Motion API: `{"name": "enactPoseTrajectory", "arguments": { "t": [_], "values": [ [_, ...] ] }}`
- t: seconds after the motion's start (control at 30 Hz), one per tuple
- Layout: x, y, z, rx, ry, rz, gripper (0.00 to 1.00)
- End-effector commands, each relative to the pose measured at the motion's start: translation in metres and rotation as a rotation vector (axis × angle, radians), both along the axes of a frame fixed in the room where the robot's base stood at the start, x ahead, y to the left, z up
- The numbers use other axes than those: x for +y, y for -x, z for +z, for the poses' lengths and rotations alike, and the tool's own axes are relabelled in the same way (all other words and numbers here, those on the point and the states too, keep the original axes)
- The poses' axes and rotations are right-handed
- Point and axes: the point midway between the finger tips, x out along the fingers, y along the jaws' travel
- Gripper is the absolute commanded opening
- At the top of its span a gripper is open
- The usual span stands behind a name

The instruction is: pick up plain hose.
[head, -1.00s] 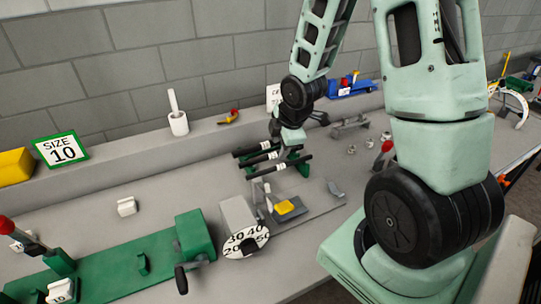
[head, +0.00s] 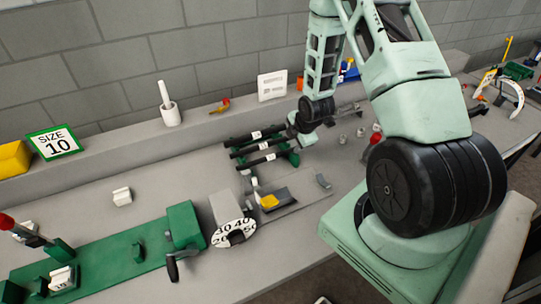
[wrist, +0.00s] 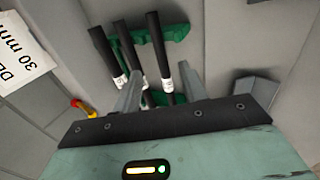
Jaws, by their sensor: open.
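Three black hoses lie side by side on a green rack (wrist: 178,32), each with a white band. In the head view they are the back hose (head: 243,138), the middle hose (head: 248,147) and the front hose (head: 252,162). The wrist view shows a left hose (wrist: 105,50), a middle hose (wrist: 127,45) and a right hose (wrist: 156,42). I cannot tell which is the plain one, as the band marks are too small. My gripper (wrist: 160,82) is open, its fingers around the near part of the hoses in the picture. Nothing is visibly held; contact cannot be told.
A green bench tool (head: 110,252) and a numbered dial (head: 234,232) stand in front of the rack. A yellow piece (head: 269,201) lies beside the dial. A white cup (head: 170,115) and a white card (head: 272,86) are on the back ledge. Small metal fittings (head: 342,139) lie right of the rack.

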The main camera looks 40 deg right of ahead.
Motion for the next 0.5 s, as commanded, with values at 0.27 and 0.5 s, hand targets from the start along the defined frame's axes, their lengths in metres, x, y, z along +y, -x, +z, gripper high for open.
{"name": "enactPoseTrajectory", "arguments": {
  "t": [0.27, 0.5],
  "values": [
    [-0.002, -0.008, -0.016, -0.001, 0.0, -0.001, 0.42],
    [0.002, -0.016, -0.032, 0.002, -0.002, 0.001, 0.42]
  ]
}}
